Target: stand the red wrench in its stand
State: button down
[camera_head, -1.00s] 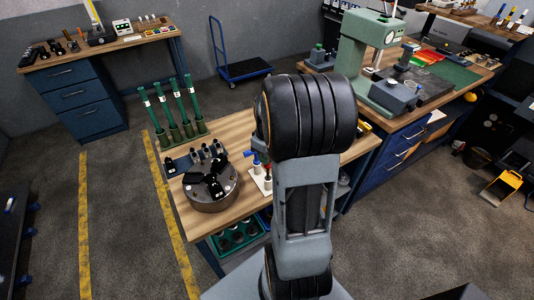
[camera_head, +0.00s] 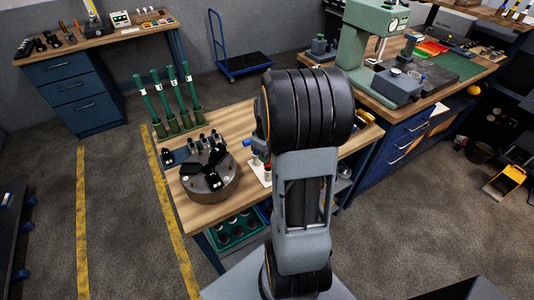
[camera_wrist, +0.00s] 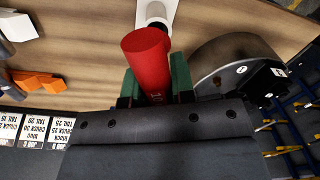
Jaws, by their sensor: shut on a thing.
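My gripper (camera_wrist: 154,88) is shut on the red wrench (camera_wrist: 147,55), seen in the wrist view as a thick red cylinder between green jaw pads. Its round end points to the top of the picture, and its other end is hidden by the gripper. Just beyond that end is a white plate with a round collar (camera_wrist: 157,12), which looks like the stand. I cannot tell whether wrench and collar touch. In the head view the white plate (camera_head: 262,178) is partly hidden by my arm, which also covers the gripper. A blue-handled tool (camera_head: 249,141) shows by the plate.
A dark three-jaw chuck (camera_head: 210,182) lies on the wooden bench left of the plate; it also shows in the wrist view (camera_wrist: 235,60). Green-handled tools (camera_head: 172,100) stand at the bench's back left. Orange blocks (camera_wrist: 38,85) and labelled cards (camera_wrist: 35,130) show at left in the wrist view.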

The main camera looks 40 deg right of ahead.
jog(key=c, duration=0.9)
grip_release()
jog(key=r, duration=0.7)
jog(key=r+b, duration=0.1)
jog(key=r, duration=0.5)
jog(key=shift+d+r, duration=0.2)
jog(key=shift+r, duration=0.2)
jog(key=shift+w, duration=0.1)
